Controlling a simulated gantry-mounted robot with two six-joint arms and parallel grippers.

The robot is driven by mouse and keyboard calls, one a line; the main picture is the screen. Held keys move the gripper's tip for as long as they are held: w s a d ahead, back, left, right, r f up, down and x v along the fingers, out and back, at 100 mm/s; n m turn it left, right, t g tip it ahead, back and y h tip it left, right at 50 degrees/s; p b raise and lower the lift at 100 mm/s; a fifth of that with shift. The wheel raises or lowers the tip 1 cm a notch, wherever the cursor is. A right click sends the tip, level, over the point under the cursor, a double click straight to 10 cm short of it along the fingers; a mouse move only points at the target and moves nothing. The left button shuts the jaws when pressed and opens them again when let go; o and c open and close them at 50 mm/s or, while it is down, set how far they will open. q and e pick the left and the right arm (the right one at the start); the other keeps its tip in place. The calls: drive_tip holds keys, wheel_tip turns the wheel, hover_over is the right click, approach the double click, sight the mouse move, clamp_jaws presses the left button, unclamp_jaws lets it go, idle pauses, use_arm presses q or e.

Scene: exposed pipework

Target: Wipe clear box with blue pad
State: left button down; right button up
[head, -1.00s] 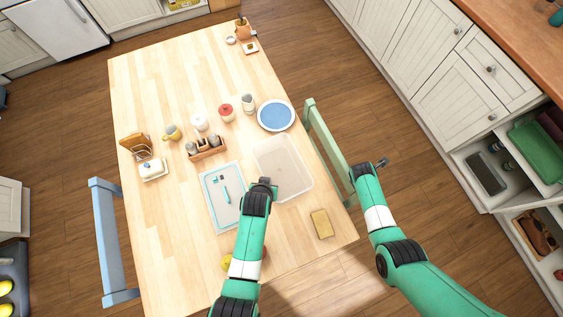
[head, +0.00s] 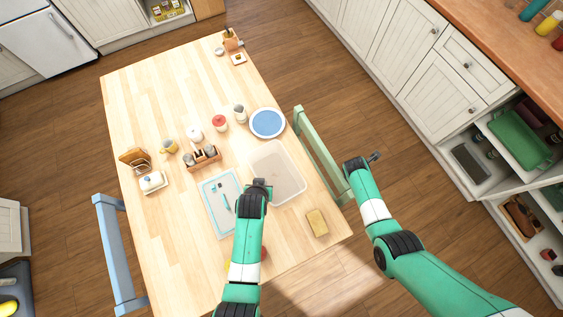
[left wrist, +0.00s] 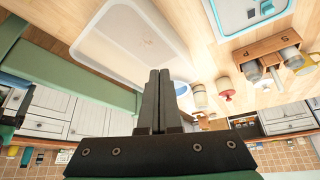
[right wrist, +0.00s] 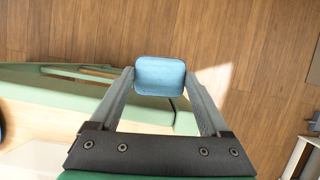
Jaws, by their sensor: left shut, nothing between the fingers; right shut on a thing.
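The clear box (head: 280,175) is a shallow translucent container on the wooden table, right of the white tray. In the left wrist view the clear box (left wrist: 130,35) lies beyond my fingertips. My left gripper (head: 260,184) is shut and empty, at the box's near left edge in the head view; contact cannot be told. My right gripper (head: 375,157) is out past the table's right edge, over the floor near the green chair. In the right wrist view it is shut on the blue pad (right wrist: 160,76), a rounded square between its fingertips. The pad is not distinct in the head view.
A yellow sponge (head: 317,222) lies near the table's right corner. A white tray (head: 222,205) lies left of the box and a blue plate (head: 267,123) behind it. A condiment caddy (head: 203,158) stands farther left. A green chair (head: 320,150) borders the table's right side.

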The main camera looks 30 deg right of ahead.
use_arm(q)
drive_tip(key=shift+f, duration=0.1)
